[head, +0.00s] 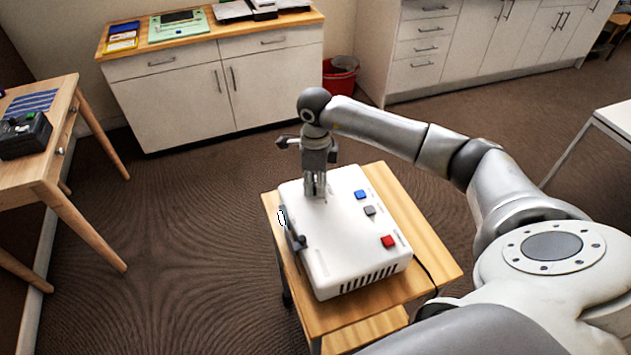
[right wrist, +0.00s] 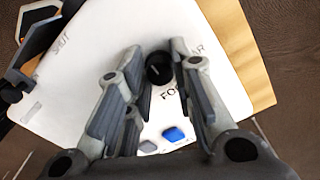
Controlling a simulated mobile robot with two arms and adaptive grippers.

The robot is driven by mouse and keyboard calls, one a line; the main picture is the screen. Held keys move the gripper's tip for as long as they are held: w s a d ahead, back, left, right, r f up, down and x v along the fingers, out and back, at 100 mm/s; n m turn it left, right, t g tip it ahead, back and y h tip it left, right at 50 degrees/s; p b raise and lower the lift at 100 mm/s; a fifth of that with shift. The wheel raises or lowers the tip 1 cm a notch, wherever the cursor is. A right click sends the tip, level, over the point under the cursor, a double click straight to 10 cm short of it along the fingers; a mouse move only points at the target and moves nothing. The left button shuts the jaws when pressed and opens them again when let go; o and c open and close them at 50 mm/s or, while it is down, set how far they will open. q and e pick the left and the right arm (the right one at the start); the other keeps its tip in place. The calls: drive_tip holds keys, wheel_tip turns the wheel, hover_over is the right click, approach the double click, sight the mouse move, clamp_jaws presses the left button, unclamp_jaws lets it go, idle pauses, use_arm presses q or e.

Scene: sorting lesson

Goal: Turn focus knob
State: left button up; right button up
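The white boxy device (head: 345,240) stands on a small wooden table. Its black round focus knob (right wrist: 159,67) shows in the right wrist view, beside partly covered "FO…" lettering; in the head view my gripper hides it. My right gripper (head: 316,193) points down at the far part of the device's top. In the right wrist view my right gripper (right wrist: 163,72) has its fingers on either side of the knob, which fills the narrow gap between them; it looks shut on the knob. My left gripper is in neither view.
The device has a blue button (head: 361,195), a grey button (head: 370,210) and a red button (head: 388,241) on top. A strip of the small table (head: 425,262) is bare at right. A wooden desk (head: 55,165) stands at left, and a red bin (head: 340,76) behind.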

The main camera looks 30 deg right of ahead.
sight(315, 185)
clamp_jaws()
drive_tip(key=shift+f+m+b, duration=0.1)
drive_tip(key=shift+m+b, duration=0.3)
drive_tip(key=shift+m, duration=1.2)
drive_tip(key=o, duration=0.7)
unclamp_jaws()
drive_tip(key=shift+r, duration=0.3)
wheel_tip(315, 185, up, 12)
drive_tip(key=shift+f, duration=0.2)
drive_tip(key=shift+s+f, duration=0.1)
